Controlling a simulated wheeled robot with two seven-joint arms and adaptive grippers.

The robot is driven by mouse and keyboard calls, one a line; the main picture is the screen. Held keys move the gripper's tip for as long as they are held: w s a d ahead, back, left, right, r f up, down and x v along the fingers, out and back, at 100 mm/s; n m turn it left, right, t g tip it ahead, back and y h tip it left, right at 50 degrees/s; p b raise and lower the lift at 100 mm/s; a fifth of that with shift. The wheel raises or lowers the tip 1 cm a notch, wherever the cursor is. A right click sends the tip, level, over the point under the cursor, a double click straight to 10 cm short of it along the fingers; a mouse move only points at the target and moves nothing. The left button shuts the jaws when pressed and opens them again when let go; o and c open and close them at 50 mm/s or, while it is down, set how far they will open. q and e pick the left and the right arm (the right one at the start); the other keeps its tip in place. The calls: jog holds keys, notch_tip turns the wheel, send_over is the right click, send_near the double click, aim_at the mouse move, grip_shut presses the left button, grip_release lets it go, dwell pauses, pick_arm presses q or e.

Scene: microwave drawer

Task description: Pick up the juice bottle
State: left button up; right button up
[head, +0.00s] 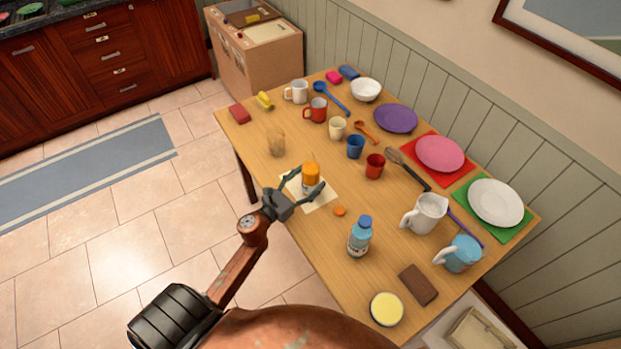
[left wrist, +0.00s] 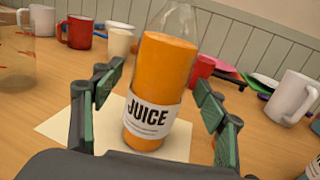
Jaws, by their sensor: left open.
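The juice bottle (head: 311,177) is clear with orange juice inside and stands upright on a cream sheet (head: 322,203) on the wooden table. In the left wrist view the bottle (left wrist: 159,85) shows its white JUICE label. My left gripper (head: 308,184) is open, with one finger on each side of the bottle. In the left wrist view the fingers (left wrist: 161,108) stand apart from the bottle with visible gaps. My right gripper is not in view.
An orange cap (head: 339,211) and a blue-capped water bottle (head: 359,237) are nearby to the right. A clear glass (head: 276,142) stands behind left. Mugs, cups and plates fill the far side. A brown block (head: 418,285) lies near the front.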

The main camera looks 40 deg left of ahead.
pick_arm(q)
jog(key=shift+w+d, duration=0.1)
jog(key=shift+w, duration=0.6)
jog(key=shift+c, duration=0.4)
jog(key=c, duration=1.6)
grip_shut()
jog(key=shift+r, duration=0.1)
jog(key=shift+r, duration=0.1)
